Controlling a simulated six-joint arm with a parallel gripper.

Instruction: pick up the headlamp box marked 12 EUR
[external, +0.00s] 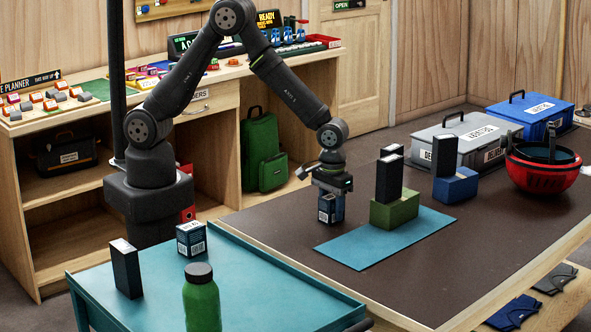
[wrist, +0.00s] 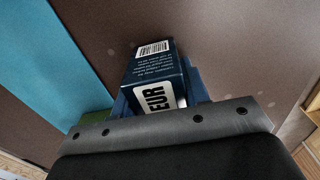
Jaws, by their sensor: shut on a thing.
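My gripper (external: 330,200) points down over the brown table and is shut on a small dark blue box (external: 326,211). In the wrist view the box (wrist: 154,66) sits between the blue fingers, showing a barcode, small print and a white label reading "EUR". The number before "EUR" is hidden, so I cannot tell its price. I cannot tell whether the box touches the table. A similar dark blue box (external: 191,238) with a white top stands on the teal cart; its price is too small to read.
Right of my gripper, dark upright boxes (external: 389,180) stand on and behind a green block (external: 401,211) on a blue mat (external: 355,252). Another stands by a blue block (external: 460,186). The teal cart (external: 255,290) holds a dark box (external: 126,270) and green bottle (external: 201,302).

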